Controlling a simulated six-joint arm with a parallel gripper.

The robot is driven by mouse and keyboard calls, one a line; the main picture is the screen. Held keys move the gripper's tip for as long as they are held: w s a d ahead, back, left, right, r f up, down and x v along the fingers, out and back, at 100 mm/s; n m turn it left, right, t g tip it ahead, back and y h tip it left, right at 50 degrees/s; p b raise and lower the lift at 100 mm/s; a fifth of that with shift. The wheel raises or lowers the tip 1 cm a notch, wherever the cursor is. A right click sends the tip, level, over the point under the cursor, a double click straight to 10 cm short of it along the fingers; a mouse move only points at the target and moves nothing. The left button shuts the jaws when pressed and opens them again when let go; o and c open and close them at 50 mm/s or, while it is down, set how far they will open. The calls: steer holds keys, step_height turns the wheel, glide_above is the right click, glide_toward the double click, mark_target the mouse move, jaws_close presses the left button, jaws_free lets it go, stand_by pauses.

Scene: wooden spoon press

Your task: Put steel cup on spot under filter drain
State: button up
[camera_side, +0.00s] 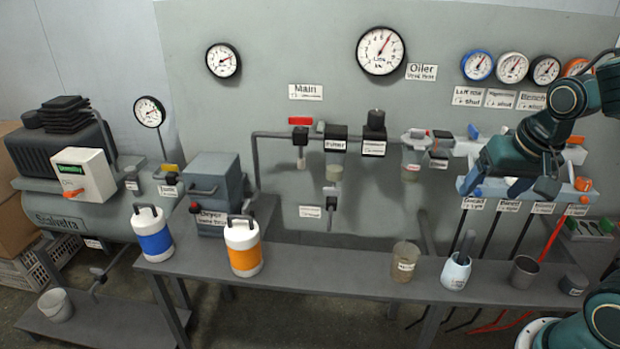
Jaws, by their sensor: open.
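A grey metal cup (524,272), which looks like the steel cup, stands upright and open-topped on the bench at the right. The filter (334,172) hangs on the wall pipe near the middle. A short drain pipe (331,216) points down below it, beside a small label (310,212). The bench beneath the drain is bare, and I cannot make out a marked spot there. My gripper (508,188) is open and empty, in front of the manifold, above and slightly left of the grey cup and apart from it.
A clear beaker (404,262), a white-blue holder (456,272) with dark tools and a dark round tin (573,284) stand near the cup. Orange (243,246) and blue (152,233) canisters stand left. A pale bucket (56,305) is on the low shelf. The middle bench is clear.

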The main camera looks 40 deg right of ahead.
steer(key=s+a+r+n+t+y, duration=0.1)
steer(key=s+a+r+n, duration=0.4)
steer(key=a+n, duration=0.2)
steer(key=shift+s+t+y, duration=0.3)
steer(key=shift+s+y, duration=0.05)
steer(key=shift+y, duration=0.05)
steer(key=shift+o, duration=0.4)
steer(key=shift+s+a+r, duration=0.1)
steer(key=shift+s+a, duration=0.15)
steer(key=shift+w, duration=0.1)
steer(key=w+d+f+m+g+h, duration=0.1)
steer(key=w+d+f+m+g, duration=0.15)
steer(key=d+f+m, duration=0.35)
steer(key=w+d+f+m+g+h, duration=0.1)
steer(key=w+d+f+m+h, duration=0.1)
steer(key=w+d+f+m, duration=0.35)
steer(key=s+d+f+m+g, duration=0.2)
steer(key=s+d+f+m, duration=0.2)
steer(key=d+f+m, duration=0.1)
steer(key=s+d+f+m+g+h, duration=0.1)
steer(key=s+d+f+m+g, duration=0.1)
steer(key=s+d+f+m, duration=0.2)
steer(key=d+f+m, duration=0.1)
steer(key=d+f, duration=0.2)
steer(key=d, duration=0.3)
steer(key=shift+s+d+m, duration=0.15)
steer(key=shift+d+m, duration=0.15)
steer(key=shift+m, duration=0.05)
